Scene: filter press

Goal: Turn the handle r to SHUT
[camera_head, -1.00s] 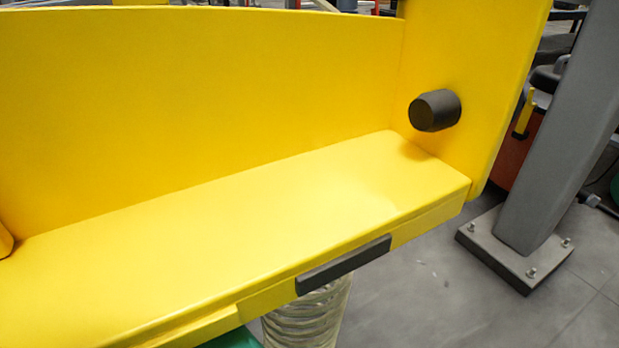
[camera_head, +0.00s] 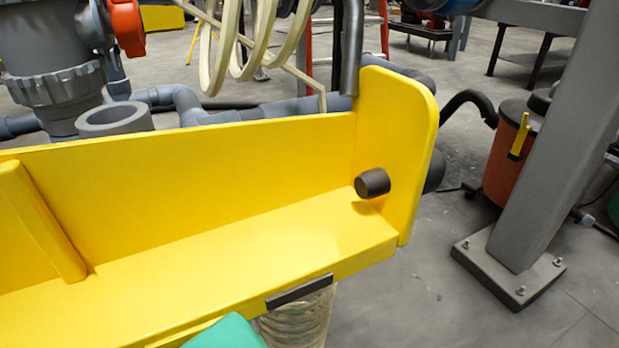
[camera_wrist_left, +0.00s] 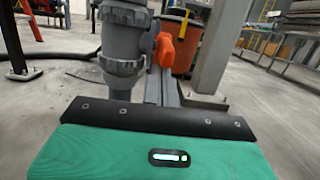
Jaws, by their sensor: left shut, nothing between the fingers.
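An orange-red handle (camera_head: 127,27) sits on the right side of a thick grey valve body (camera_head: 60,85) at the top left of the head view, cut by the top edge. In the left wrist view the orange handle (camera_wrist_left: 166,50) stands out to the right of the grey valve pipe (camera_wrist_left: 122,50), ahead of my left gripper (camera_wrist_left: 150,118) and apart from it. Only that gripper's green housing and black front plate show; its fingertips are hidden. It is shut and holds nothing. No SHUT mark is readable.
A yellow trough-like frame (camera_head: 230,165) with a dark knob (camera_head: 372,183) fills the middle of the head view. A clear ribbed hose (camera_head: 300,318) hangs below it. A grey post (camera_head: 555,150) and an orange bin (camera_head: 507,160) stand right. Floor between is open.

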